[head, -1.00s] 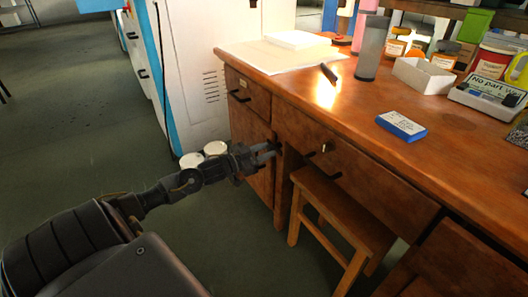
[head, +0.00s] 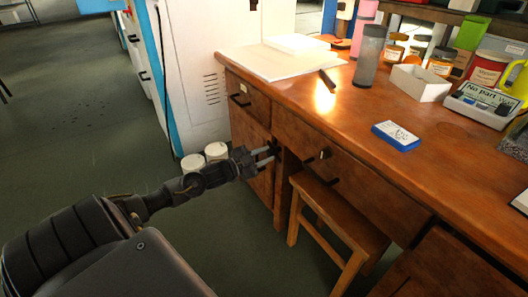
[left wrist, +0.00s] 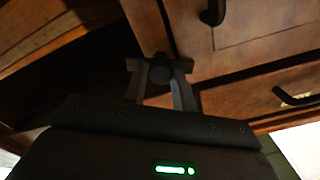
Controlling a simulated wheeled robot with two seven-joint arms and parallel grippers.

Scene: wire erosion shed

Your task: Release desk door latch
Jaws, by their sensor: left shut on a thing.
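The wooden desk (head: 395,135) has a cabinet door (head: 248,133) on its left side, under a small drawer. The door looks closed in the head view. My left gripper (head: 272,153) is at the door's right edge. In the left wrist view, my left gripper (left wrist: 160,75) is shut on a dark round latch knob (left wrist: 160,74), with one finger on each side. The fingers partly hide the knob, and its exact turn cannot be told. My right gripper is not in view.
A wooden stool (head: 340,215) stands under the desk, close to the right of my left gripper. White round containers (head: 193,162) stand on the floor behind my left arm. A white machine cabinet (head: 205,75) is beyond the desk. The floor at left is clear.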

